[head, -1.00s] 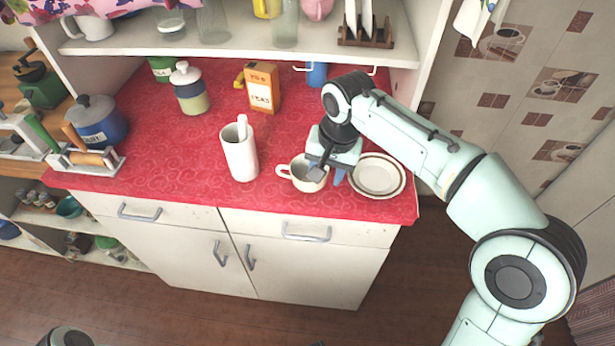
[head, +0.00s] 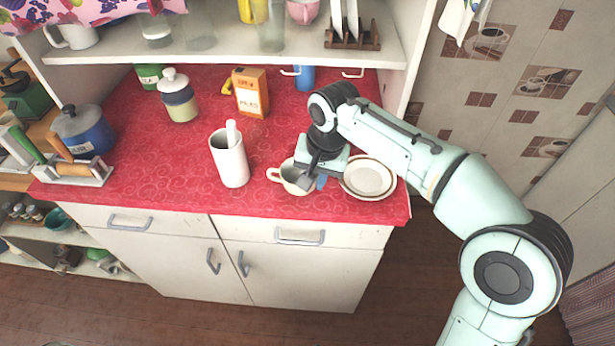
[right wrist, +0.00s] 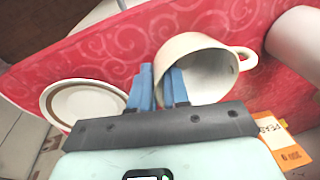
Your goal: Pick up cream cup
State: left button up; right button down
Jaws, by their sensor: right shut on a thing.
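The cream cup (head: 289,181) stands on the red counter near its front edge, with its handle to the left in the head view. My right gripper (head: 318,183) is at the cup's right side, shut on its rim. In the right wrist view one blue finger of the gripper (right wrist: 159,82) is inside the cup (right wrist: 212,72) and the other is outside, with the wall between them. The cup looks tilted there because the camera is turned. Whether its base touches the counter I cannot tell. My left gripper is not in view.
A saucer-like plate (head: 369,178) with a brown ring lies just right of the gripper. A tall white holder (head: 229,162) stands left of the cup. An orange box (head: 250,92) and a lidded jar (head: 179,97) stand farther back. A shelf (head: 280,50) overhangs the counter's rear.

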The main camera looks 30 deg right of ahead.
pick_arm(q)
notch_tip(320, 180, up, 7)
jog(key=p, duration=0.7)
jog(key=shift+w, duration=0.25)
pick_arm(e)
notch_tip(320, 180, up, 20)
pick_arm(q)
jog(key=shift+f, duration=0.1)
pick_arm(e)
jog(key=shift+f, duration=0.1)
